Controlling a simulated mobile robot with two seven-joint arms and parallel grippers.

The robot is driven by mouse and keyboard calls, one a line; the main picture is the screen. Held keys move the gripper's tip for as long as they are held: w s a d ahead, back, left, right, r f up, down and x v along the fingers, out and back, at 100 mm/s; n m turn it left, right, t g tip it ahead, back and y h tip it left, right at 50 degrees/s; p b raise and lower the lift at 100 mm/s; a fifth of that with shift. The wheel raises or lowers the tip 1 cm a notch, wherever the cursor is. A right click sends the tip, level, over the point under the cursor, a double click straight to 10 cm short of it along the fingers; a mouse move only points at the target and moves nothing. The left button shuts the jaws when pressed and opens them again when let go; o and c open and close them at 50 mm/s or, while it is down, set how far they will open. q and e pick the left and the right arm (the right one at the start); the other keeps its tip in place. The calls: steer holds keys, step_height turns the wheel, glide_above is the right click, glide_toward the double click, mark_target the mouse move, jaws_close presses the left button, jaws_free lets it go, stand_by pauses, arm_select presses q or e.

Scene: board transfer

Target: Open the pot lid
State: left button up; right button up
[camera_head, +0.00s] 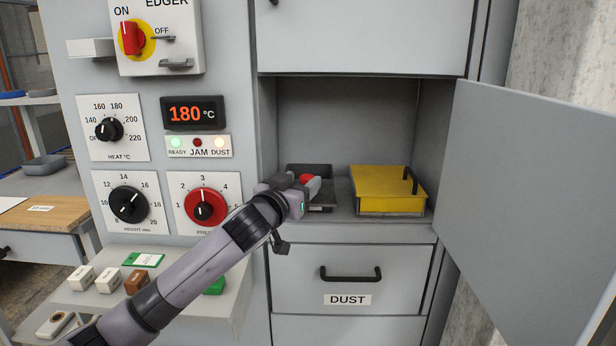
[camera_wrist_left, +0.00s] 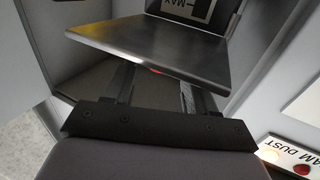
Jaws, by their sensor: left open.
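The dark pot (camera_head: 320,209) stands in the left part of the open compartment, with a red part (camera_head: 306,177) at its top. My left gripper (camera_head: 312,188) is at the pot, in front of the red part, and covers some of it. In the left wrist view, my open fingers (camera_wrist_left: 155,84) point at a dark metal plate (camera_wrist_left: 155,45) of the pot. A small bit of red (camera_wrist_left: 155,71) shows between the fingers, at the plate's edge. I cannot tell whether the fingers touch it or whether the lid is raised. My right gripper is not in view.
A yellow box (camera_head: 385,190) with a black handle stands right of the pot. The grey door (camera_head: 530,200) is swung open to the right. A DUST drawer (camera_head: 345,278) is below. Control knobs and a shelf (camera_head: 110,285) with small blocks are at the left.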

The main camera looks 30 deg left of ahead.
mark_target(304, 180)
arm_select(q)
steer(key=shift+w+a, duration=0.15)
steer(key=shift+w, duration=0.8)
steer(key=shift+w+a, duration=0.1)
steer(key=shift+w, duration=0.8)
jaws_close()
